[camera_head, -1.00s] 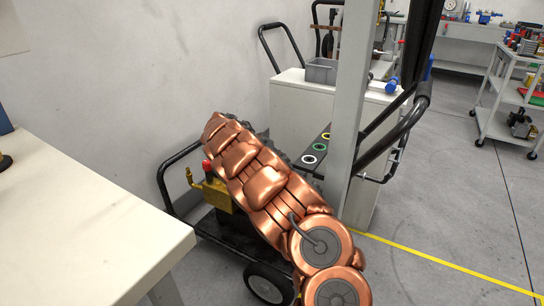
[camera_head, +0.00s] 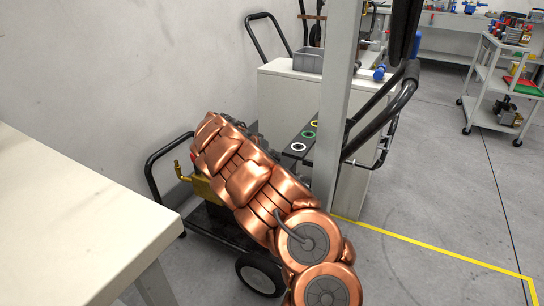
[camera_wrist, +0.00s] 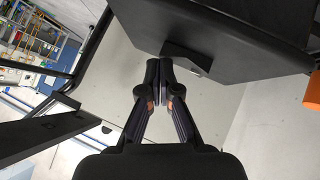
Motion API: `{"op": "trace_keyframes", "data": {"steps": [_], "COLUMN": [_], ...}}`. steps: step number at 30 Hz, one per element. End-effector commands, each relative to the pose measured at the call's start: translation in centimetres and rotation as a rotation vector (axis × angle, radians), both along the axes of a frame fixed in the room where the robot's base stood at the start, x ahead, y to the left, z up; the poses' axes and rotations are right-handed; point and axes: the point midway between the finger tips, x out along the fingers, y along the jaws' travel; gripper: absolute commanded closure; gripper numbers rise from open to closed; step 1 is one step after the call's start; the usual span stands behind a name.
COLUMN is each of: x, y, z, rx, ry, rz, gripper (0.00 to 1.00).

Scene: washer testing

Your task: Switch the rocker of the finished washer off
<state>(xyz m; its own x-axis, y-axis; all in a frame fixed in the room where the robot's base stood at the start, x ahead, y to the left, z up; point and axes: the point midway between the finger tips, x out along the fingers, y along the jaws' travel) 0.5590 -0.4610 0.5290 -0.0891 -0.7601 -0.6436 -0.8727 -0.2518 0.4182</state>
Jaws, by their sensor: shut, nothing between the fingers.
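The washer, a black wheeled frame (camera_head: 215,232) with a brass pump (camera_head: 203,190), stands beside the table in the head view. Its dark panel (camera_head: 304,141) carries white, green and yellow rings. My copper arm lies across it and hides much of its body; my gripper is hidden there. In the wrist view my gripper (camera_wrist: 159,73) is shut and empty. Its fingertips are close to the edge of a dark box-like part (camera_wrist: 225,35) with a small dark projection (camera_wrist: 187,57). I cannot tell whether they touch it. No rocker can be made out clearly in either view.
A pale table (camera_head: 75,220) fills the left foreground. A white cabinet (camera_head: 285,95) with a grey bin (camera_head: 308,60) stands behind the washer. A grey post (camera_head: 337,110) rises close to my arm. Open floor (camera_head: 445,190) lies to the right, with a yellow line.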

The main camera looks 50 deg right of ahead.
Motion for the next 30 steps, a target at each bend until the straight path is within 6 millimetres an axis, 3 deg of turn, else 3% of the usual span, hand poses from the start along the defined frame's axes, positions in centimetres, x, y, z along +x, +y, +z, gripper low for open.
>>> {"op": "trace_keyframes", "data": {"steps": [30], "x": [1.5], "y": [0.4], "z": [0.3], "rx": [0.004], "ry": [-0.019], "rz": [0.003], "gripper": [1.0]}}
